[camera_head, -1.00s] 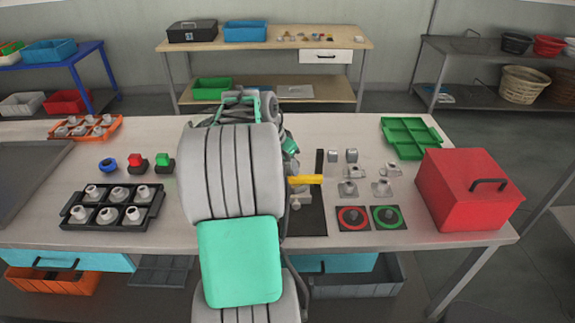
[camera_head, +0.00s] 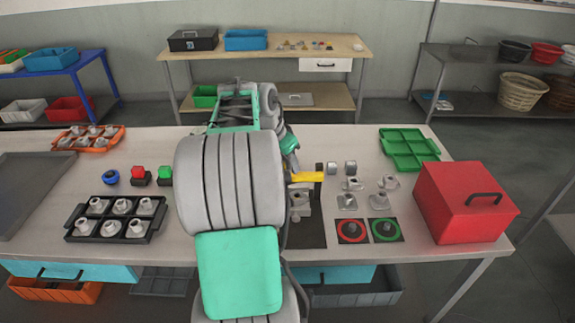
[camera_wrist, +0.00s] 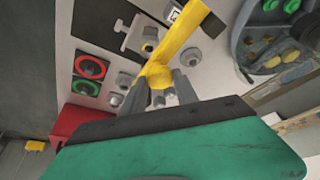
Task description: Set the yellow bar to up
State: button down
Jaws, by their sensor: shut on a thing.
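The yellow bar (camera_head: 305,177) juts out to the right of my arm in the head view, roughly level, crossing a dark upright strip (camera_head: 318,190). In the wrist view the bar (camera_wrist: 176,42) runs from between my fingers up to the right, passing near a dark flat piece (camera_wrist: 203,17). My gripper (camera_wrist: 158,82) is shut on the bar's near end. In the head view my arm hides the gripper and the bar's left part.
A red box (camera_head: 464,203) stands at the table's right. Red (camera_head: 352,230) and green (camera_head: 386,229) ringed buttons and several grey fittings lie close to the right of the bar. A black tray (camera_head: 116,219) of fittings is at left.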

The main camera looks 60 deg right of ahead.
jog(key=shift+d+r, duration=0.15)
jog(key=shift+r, duration=0.15)
jog(key=c, duration=1.2)
grip_release()
jog(key=shift+c, duration=0.2)
jog(key=o, duration=0.3)
jog(key=shift+f, duration=0.1)
jog(key=s+v, duration=0.1)
jog(key=v, duration=0.7)
jog(key=shift+w, duration=0.45)
jog(key=shift+f, duration=0.1)
